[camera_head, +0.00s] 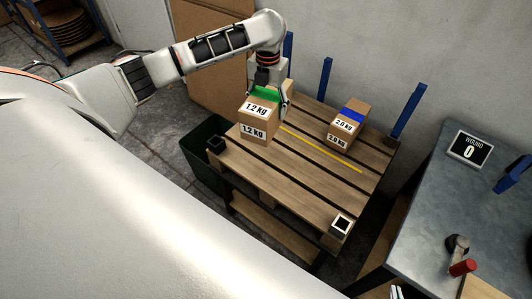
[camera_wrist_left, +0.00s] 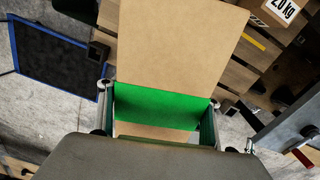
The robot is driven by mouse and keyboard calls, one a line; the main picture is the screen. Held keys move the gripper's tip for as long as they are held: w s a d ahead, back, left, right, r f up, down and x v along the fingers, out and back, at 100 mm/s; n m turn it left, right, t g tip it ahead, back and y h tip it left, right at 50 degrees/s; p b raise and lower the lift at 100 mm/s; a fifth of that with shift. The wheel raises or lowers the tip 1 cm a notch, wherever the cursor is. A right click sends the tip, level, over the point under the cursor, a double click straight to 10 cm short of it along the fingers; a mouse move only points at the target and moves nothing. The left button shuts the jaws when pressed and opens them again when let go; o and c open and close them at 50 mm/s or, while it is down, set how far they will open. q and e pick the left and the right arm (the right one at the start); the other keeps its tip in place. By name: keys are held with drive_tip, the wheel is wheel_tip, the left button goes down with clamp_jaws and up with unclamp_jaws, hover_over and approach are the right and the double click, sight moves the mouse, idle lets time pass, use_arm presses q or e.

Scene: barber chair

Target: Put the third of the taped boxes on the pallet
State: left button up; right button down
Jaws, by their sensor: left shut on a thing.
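The box with green tape (camera_head: 258,118), marked 1.2 kg, is held by my left gripper (camera_head: 268,88) at the pallet's left side. In the left wrist view its plain brown face and green tape (camera_wrist_left: 158,107) lie between the two fingers. Whether its underside touches the boards cannot be told. A box with blue tape (camera_head: 348,124), marked 2.0 kg, sits on the wooden pallet (camera_head: 285,185) to the right, apart from the green-taped box. Part of it shows in the left wrist view (camera_wrist_left: 283,10). My right gripper is not seen.
Blue posts (camera_head: 408,110) stand along the pallet's back edge. A yellow line (camera_head: 320,148) runs between the boxes. A dark green bin (camera_head: 203,155) stands left of the pallet. A grey table (camera_head: 430,215) at right bears a display reading 0 (camera_head: 468,149). The front boards are bare.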

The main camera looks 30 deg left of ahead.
use_arm(q)
drive_tip(key=m, duration=0.1)
drive_tip(key=w+r+m, duration=0.1)
drive_tip(key=shift+a+m, duration=0.3)
drive_tip(key=shift+a, duration=0.1)
wheel_tip(320, 180, down, 19)
drive_tip(key=b, duration=0.4)
drive_tip(key=shift+b, duration=0.35)
drive_tip(key=shift+f, duration=0.4)
drive_tip(key=shift+f, duration=0.25)
drive_tip(key=o, duration=1.9)
drive_tip(key=shift+s+f, duration=0.1)
drive_tip(key=shift+s, duration=0.05)
drive_tip(key=shift+o, duration=0.8)
